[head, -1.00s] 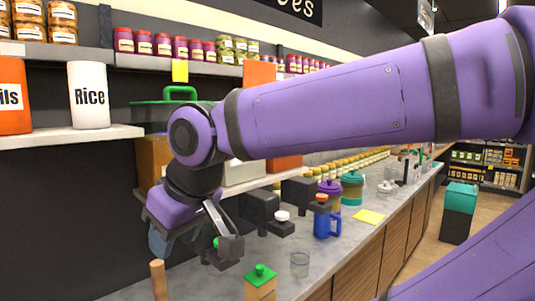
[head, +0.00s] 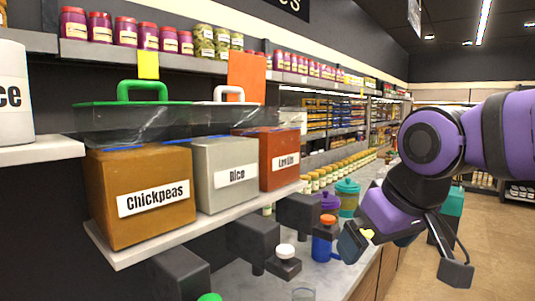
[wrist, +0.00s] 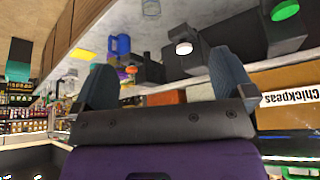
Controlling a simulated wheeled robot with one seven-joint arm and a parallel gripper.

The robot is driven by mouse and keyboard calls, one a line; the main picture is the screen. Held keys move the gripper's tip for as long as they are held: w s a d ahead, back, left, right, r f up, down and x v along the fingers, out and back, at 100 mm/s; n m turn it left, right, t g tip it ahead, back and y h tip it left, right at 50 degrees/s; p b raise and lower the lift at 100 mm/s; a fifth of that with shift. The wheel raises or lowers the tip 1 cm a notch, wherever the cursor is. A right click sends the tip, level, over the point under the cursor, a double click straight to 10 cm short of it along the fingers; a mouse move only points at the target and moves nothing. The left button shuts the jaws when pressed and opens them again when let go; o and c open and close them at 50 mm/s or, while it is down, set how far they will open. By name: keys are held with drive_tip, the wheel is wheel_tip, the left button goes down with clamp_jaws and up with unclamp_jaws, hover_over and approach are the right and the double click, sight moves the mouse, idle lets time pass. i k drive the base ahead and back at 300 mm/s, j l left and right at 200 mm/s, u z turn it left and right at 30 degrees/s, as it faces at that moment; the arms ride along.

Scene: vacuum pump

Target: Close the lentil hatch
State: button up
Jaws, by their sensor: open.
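The red-orange lentil bin (head: 265,165) stands at the right end of a row of bins on the shelf in the head view. Its label is partly legible. A flat orange panel (head: 247,76) stands upright above and behind the bins. It looks like the raised lentil hatch, but I cannot tell for sure. My gripper (head: 403,258) is open and empty, to the right of the lentil bin and lower, apart from it. Both fingers also show in the wrist view (wrist: 162,82), spread wide with nothing between them.
The chickpeas bin (head: 140,170) and rice bin (head: 222,150) stand left of the lentil bin. A green handle (head: 143,86) and a white handle (head: 229,92) sit above them. Black dispensers (head: 254,238) project below the shelf. The aisle at right is open.

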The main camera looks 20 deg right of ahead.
sight(246, 71)
drive_tip(key=z, duration=0.2)
drive_tip(key=l+u, duration=0.1)
drive_tip(key=u, duration=0.25)
drive_tip(key=l+u, duration=0.15)
drive_tip(key=u, duration=0.2)
drive_tip(key=l+u, duration=0.35)
drive_tip(key=l, duration=0.55)
drive_tip(key=l+u, duration=0.4)
drive_tip(key=l, duration=0.5)
